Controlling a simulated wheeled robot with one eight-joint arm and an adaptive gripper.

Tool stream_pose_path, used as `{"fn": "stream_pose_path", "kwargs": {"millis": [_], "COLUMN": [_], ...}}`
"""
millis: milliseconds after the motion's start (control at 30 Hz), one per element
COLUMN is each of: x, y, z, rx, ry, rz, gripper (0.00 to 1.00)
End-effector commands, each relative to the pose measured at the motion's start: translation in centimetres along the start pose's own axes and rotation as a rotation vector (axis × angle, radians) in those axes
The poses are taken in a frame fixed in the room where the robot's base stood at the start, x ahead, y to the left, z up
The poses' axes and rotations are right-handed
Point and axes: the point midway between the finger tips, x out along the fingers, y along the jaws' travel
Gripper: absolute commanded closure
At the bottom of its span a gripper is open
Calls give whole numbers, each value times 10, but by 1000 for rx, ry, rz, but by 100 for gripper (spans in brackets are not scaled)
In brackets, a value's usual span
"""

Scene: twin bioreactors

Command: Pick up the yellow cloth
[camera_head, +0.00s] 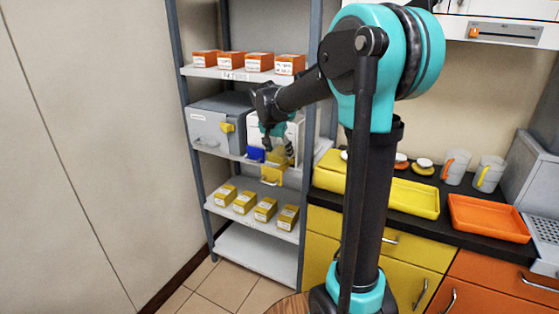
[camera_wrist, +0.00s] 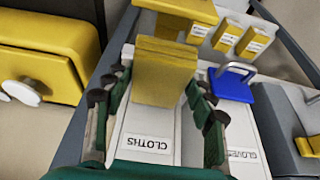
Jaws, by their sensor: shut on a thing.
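The yellow cloth (camera_wrist: 164,72) is a folded, ribbed block in the wrist view. It is between the two fingers of my gripper (camera_wrist: 156,80), which is shut on it. Below it in that view is a white container labelled "CLOTHS" (camera_wrist: 150,143); whether the cloth still touches the container cannot be told. In the head view my gripper (camera_head: 277,148) is at the middle shelf of the rack, and the cloth is partly hidden there by the fingers.
A grey box (camera_head: 217,122) stands to the left on the same shelf. Orange boxes (camera_head: 259,62) stand above and yellow boxes (camera_head: 244,202) below. A counter with trays (camera_head: 490,218) is at right.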

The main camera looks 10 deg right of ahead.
Motion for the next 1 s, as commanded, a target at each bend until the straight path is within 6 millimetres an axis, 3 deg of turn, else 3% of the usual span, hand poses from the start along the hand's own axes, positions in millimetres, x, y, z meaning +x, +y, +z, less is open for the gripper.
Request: {"fn": "stream_pose_path", "kwargs": {"millis": [133,700,1000], "x": [-24,-78,-93], "y": [0,0,0], "z": [-10,131,168], "rx": [0,-6,-2], "ry": [0,0,0], "rz": [0,-1,0], "gripper": [65,65,65]}}
